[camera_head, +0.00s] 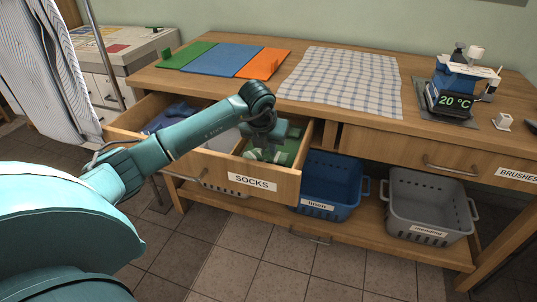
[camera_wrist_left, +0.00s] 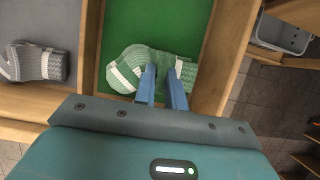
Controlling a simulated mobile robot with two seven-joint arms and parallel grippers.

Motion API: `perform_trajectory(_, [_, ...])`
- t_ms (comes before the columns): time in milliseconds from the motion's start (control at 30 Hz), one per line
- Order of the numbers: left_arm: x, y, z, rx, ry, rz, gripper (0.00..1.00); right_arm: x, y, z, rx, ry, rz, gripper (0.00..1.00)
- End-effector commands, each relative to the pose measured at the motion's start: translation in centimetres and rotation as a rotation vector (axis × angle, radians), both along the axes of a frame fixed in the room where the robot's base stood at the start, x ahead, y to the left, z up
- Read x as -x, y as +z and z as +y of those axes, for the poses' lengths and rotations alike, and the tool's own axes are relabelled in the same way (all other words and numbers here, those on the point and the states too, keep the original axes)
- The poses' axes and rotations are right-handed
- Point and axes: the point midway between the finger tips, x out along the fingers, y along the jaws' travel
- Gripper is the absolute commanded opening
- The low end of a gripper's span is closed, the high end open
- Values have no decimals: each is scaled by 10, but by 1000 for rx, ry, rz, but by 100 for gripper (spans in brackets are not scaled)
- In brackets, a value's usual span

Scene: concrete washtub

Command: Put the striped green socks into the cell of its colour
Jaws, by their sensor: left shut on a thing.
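The striped green socks (camera_wrist_left: 130,68), pale green with white bands, lie in the green-floored cell (camera_wrist_left: 190,22) at the right end of the open drawer marked SOCKS (camera_head: 235,181). In the head view the socks (camera_head: 270,155) show under my left gripper (camera_head: 264,143), which partly hides them. My left gripper's blue fingers (camera_wrist_left: 164,78) are closed on the socks in the left wrist view. The socks look to be at the cell floor; I cannot tell whether they are lifted slightly. My right gripper is not in view.
The adjoining cell holds grey striped socks (camera_wrist_left: 38,64); dark blue socks (camera_head: 172,117) lie farther left in the drawer. Wooden dividers separate the cells. The counter above carries coloured mats (camera_head: 222,59) and a checked cloth (camera_head: 340,80). Blue (camera_head: 333,185) and grey (camera_head: 430,200) baskets stand below.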

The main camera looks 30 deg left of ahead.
Motion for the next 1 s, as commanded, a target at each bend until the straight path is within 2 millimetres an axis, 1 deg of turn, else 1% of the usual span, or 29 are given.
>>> perform_trajectory(33, [1,-10,0,0,-1,3,0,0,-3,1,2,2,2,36])
perform_trajectory(167, [1,-27,0,1,-1,2,0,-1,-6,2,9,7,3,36])
perform_trajectory(400, [0,-29,0,0,-1,0,0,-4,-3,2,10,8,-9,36])
perform_trajectory(533, [0,-32,0,0,-1,0,0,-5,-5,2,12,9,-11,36])
perform_trajectory(567, [0,-31,0,0,-1,0,14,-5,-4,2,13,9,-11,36])
perform_trajectory(800, [0,-31,0,0,-1,1,34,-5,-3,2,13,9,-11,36])
perform_trajectory(1000, [0,-31,0,0,-1,0,34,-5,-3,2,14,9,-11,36])
